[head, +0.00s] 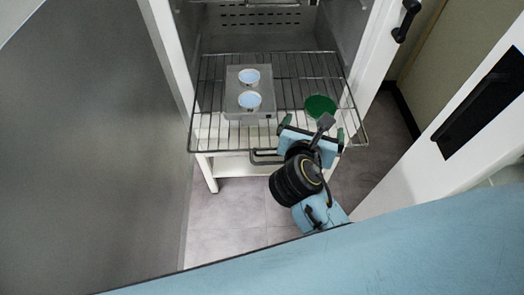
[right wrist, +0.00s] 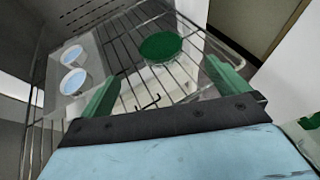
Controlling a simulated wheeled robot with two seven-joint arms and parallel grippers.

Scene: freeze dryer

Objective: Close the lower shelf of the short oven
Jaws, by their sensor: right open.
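The lower shelf (head: 225,152) of the short oven (head: 176,50) is a wire rack, and it sticks out of the open white cabinet toward me. It also shows in the right wrist view (right wrist: 190,75). My right gripper (head: 313,127) is at the shelf's front right edge, with its green fingers open and apart. The fingers (right wrist: 160,85) appear over or beside the front wires in the right wrist view; contact cannot be told. My left gripper is not in view.
A grey metal block (head: 236,107) with two pale blue-topped cups (head: 249,76) rests on the shelf. A green round dish (head: 320,106) lies right of it. A large grey panel (head: 90,130) stands left. A white panel with a dark handle (head: 485,100) stands right.

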